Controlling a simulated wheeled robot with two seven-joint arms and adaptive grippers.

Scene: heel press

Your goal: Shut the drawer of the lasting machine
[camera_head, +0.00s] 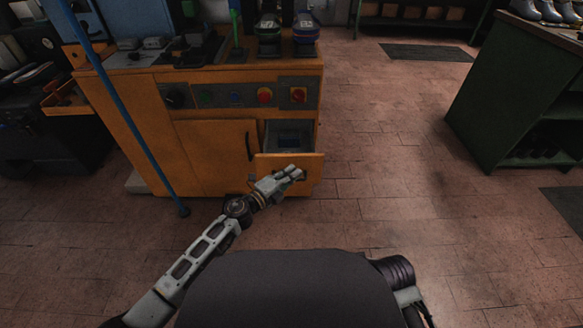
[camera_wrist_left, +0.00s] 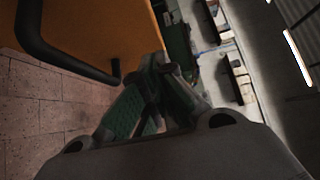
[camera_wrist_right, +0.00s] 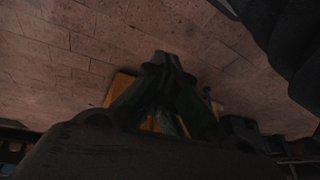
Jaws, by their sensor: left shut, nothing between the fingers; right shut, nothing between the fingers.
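The lasting machine (camera_head: 215,150) is an orange cabinet with a control panel (camera_head: 240,95) and tools on top. Its drawer (camera_head: 265,163), at the lower right, stands open, and its grey inside (camera_head: 289,137) shows from above. My left gripper (camera_head: 300,173) is shut and empty, at the drawer front in the head view. Whether it touches the front I cannot tell. In the left wrist view its closed fingers (camera_wrist_left: 165,70) are beside an orange panel with a dark bar handle (camera_wrist_left: 70,60). My right gripper (camera_wrist_right: 170,65) is shut and empty in the right wrist view, over the brick floor.
A closed cabinet door (camera_head: 215,150) is left of the drawer. A blue pole (camera_head: 125,105) stands in front of the machine's left side. A green cabinet (camera_head: 515,95) stands at the right. The brick floor (camera_head: 400,170) between is clear.

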